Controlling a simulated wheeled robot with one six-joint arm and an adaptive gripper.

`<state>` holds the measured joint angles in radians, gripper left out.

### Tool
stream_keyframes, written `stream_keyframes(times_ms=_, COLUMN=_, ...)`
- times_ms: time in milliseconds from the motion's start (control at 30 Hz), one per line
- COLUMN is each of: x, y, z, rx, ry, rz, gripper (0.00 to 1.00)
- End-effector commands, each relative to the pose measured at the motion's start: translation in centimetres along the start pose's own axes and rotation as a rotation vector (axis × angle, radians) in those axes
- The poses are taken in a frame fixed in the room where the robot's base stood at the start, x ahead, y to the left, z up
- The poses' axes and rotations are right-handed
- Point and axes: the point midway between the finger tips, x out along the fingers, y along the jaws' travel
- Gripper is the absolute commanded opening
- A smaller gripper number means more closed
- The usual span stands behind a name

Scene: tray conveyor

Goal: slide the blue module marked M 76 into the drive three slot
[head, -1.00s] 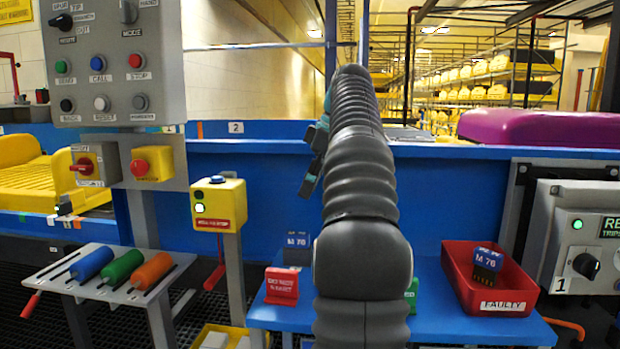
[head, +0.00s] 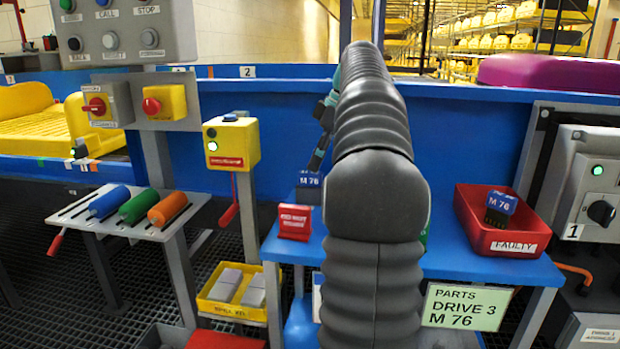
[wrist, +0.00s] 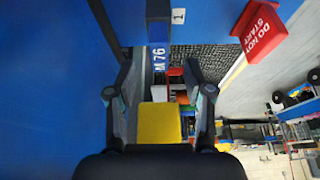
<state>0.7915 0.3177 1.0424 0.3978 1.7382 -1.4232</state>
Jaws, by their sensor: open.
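One blue module marked M 76 (head: 308,181) stands at the back left of the blue table, partly hidden by my arm. In the wrist view a blue piece marked M 76 (wrist: 158,60) shows beyond and between my fingertips. A second blue M 76 module (head: 502,204) sits tilted in the red tray labelled FAULTY (head: 470,235). My gripper (wrist: 159,75) is open, with no module between its fingers. In the head view it is mostly hidden behind my arm. I cannot make out the drive three slot in these frames.
A red block (head: 295,222) stands on the blue table (head: 520,265), left of my arm. A sign (head: 465,307) reads PARTS DRIVE 3 M 76. A yellow bin (head: 238,313) with grey blocks, a yellow button post (head: 231,145) and a tool stand (head: 90,235) are at left. A cabinet marked 1 (head: 592,190) is at right.

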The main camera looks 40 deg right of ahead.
Motion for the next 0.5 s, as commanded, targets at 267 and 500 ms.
stream_keyframes(times_ms=267, x=3.6, y=0.0, z=0.0, rx=0.000, ry=0.000, rz=0.000, gripper=0.52)
stream_keyframes(times_ms=500, x=4.5, y=0.0, z=0.0, rx=0.001, ry=0.000, rz=0.001, gripper=0.52)
